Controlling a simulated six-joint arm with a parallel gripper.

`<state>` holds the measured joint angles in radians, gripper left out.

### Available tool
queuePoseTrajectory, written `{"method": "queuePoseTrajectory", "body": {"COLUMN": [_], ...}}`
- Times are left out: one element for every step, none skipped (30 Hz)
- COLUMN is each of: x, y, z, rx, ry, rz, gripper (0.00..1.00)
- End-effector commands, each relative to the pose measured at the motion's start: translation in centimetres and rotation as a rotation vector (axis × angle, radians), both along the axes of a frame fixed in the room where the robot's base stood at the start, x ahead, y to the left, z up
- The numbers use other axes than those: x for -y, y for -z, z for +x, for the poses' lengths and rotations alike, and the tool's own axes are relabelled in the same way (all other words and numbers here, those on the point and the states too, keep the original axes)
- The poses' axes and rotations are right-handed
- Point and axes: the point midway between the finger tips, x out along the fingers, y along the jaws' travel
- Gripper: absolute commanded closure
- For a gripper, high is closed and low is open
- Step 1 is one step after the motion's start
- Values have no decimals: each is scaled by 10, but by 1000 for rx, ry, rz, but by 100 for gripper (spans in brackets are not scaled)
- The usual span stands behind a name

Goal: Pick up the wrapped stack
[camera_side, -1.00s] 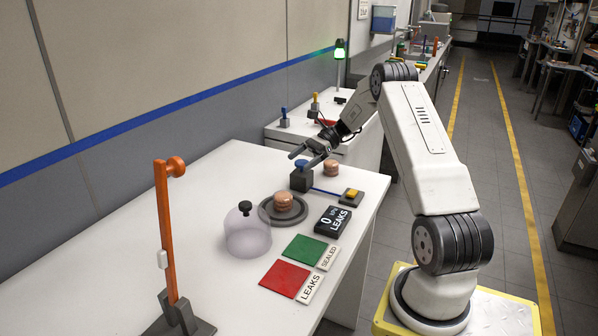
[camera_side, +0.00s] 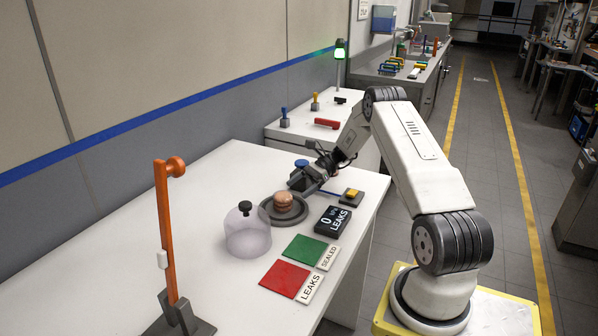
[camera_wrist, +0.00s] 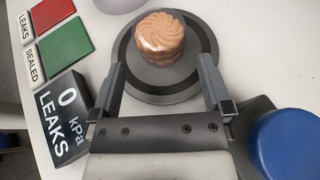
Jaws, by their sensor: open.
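The wrapped stack (camera_side: 283,201), a short pile of brown biscuits in shiny clear wrap, stands on a round dark grey plate (camera_side: 265,215). In the wrist view the stack (camera_wrist: 160,37) is upright at the top middle, with the plate's rim (camera_wrist: 130,82) around it. My gripper (camera_side: 297,184) is low over the table just behind the stack. In the wrist view my gripper (camera_wrist: 163,66) is open, its two fingers spread wide and pointing toward the stack, with nothing between them. The fingertips overlap the plate in view and are short of the stack.
A clear dome with a dark knob (camera_side: 247,233) stands left of the plate. A black "0 kPa LEAKS" display (camera_side: 333,221) is to its right. Green (camera_side: 303,249) and red (camera_side: 284,278) pads lie in front. A blue-topped block (camera_wrist: 288,143) is close to my right finger.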

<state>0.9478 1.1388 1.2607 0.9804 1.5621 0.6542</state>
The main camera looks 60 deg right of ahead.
Motion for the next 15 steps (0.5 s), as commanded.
{"method": "queuePoseTrajectory", "body": {"x": [-6,-8,-11,-12,-13,-14,-14,-15,-15,-15,-15,-15,-16,-17,-18], "y": [1,2,3,4,4,5,5,5,5,5,5,5,5,6,6], "z": [4,5,6,7,7,8,8,8,8,8,8,8,9,9,10], "rx": [1,1,1,1,1,1,1,1,1,1,1,1,1,1,0], "ry": [-4,-4,-4,-3,-3,-2,-2,-2,-2,-2,-2,-2,-2,-2,-2], "rz": [1,1,1,-1,-1,-2,-2,-2,-2,-2,-2,-2,-1,-1,0], "gripper": [0,0,0,0,0,0,0,0,0,0,0,0,0,0,0]}}
